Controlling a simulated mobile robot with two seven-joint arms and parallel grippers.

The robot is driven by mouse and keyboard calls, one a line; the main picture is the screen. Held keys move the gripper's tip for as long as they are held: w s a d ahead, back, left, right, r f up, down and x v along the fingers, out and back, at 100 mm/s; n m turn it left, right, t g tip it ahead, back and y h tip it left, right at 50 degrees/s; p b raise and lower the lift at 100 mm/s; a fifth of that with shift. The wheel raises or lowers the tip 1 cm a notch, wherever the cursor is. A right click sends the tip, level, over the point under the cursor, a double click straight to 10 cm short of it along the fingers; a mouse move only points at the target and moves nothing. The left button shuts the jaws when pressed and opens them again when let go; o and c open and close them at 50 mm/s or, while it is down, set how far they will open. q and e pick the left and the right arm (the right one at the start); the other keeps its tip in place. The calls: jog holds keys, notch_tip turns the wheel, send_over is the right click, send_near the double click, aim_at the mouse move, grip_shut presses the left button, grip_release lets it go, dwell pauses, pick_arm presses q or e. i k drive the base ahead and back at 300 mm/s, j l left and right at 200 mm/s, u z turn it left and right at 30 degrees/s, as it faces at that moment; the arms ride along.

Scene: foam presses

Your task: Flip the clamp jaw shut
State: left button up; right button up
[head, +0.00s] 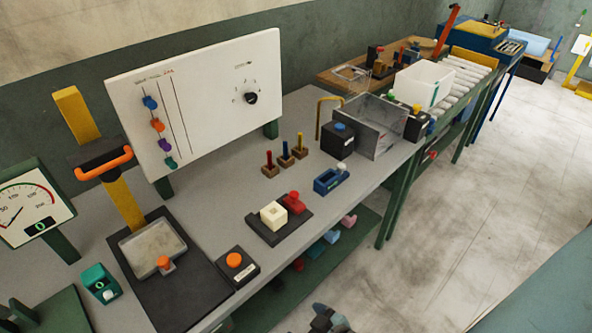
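On the grey bench, a dark base plate (265,231) carries a cream block (273,214) and a red part (293,202) beside it. The red part looks most like a clamp jaw, but at this size I cannot tell its hinge or whether it touches the block. A dark grey gripper-like end (328,320) shows at the bottom edge, low in front of the bench and well apart from the plate. It seems to be my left gripper; its fingers are not clear enough to tell open from shut. No second gripper shows.
A press (152,243) with a yellow column and orange handle stands left, beside an orange button box (236,266). A blue box (330,181) and several coloured pegs (284,158) stand behind the plate. A white panel (200,95) rises at the back.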

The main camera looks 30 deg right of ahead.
aim_at(291, 202)
jog(key=z, duration=0.95)
jog(key=i+l+u, duration=0.1)
jog(key=l+u, duration=0.65)
